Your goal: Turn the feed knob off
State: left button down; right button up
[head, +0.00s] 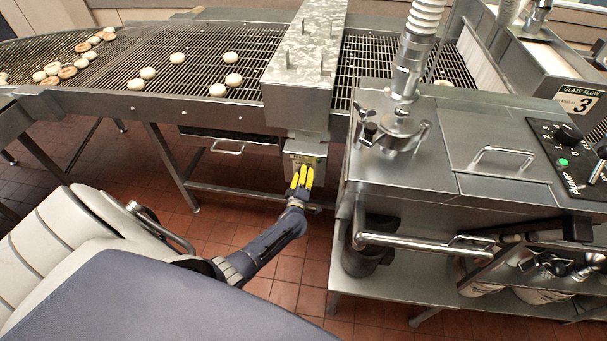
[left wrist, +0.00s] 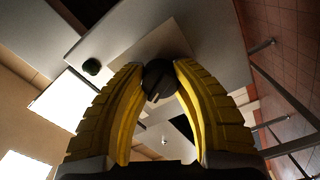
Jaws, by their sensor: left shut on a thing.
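The feed knob (left wrist: 158,78) is a round black knob with a ridge across it, seen between my yellow fingertips in the left wrist view. It sits on a small grey metal control box (head: 316,152) under the conveyor's metal cover. In the head view my gripper hides the knob. My left gripper (head: 301,178) reaches up to the front of this box. It also shows in the left wrist view (left wrist: 159,80), with its fingers shut on the sides of the knob. My right gripper is in neither view.
A mesh conveyor (head: 150,62) carries several pale round doughnuts at the left. A steel glaze tank (head: 440,160) with handles and a pipe stands close on the right. Tiled floor (head: 285,270) lies open below the box. A dark green button (left wrist: 91,66) is near the knob.

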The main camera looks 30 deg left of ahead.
pick_arm(q)
jog(key=shift+n, duration=0.3)
dwell(0.4)
jog(key=c, duration=0.9)
grip_release()
jog(key=v, duration=1.2)
